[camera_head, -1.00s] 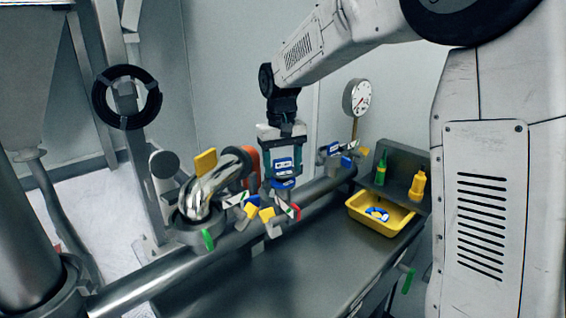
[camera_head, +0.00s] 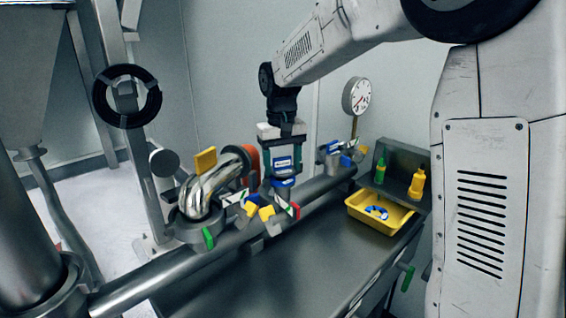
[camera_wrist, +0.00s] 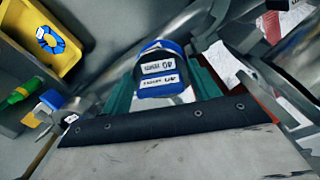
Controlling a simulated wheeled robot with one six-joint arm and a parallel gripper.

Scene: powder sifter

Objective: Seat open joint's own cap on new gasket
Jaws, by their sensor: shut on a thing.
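My gripper (camera_head: 284,174) is shut on a blue cap (camera_head: 284,183) with white labels. It holds the cap upright, just above the pipe line. In the wrist view the cap (camera_wrist: 158,62) sits between the green fingers, with "40" upside down on its labels. Below and beside it is the joint's open clamp (camera_head: 268,214), with yellow, white, red and green parts spread on the pipe. The joint's mouth and any gasket on it are hidden. I cannot tell whether the cap touches the joint.
A shiny elbow pipe (camera_head: 205,187) with a yellow tag stands close to the left. Another clamped joint (camera_head: 342,154) and a gauge (camera_head: 357,97) are behind right. A yellow tray (camera_head: 398,222) holds a blue ring (camera_head: 377,212). The bench (camera_head: 285,275) in front is clear.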

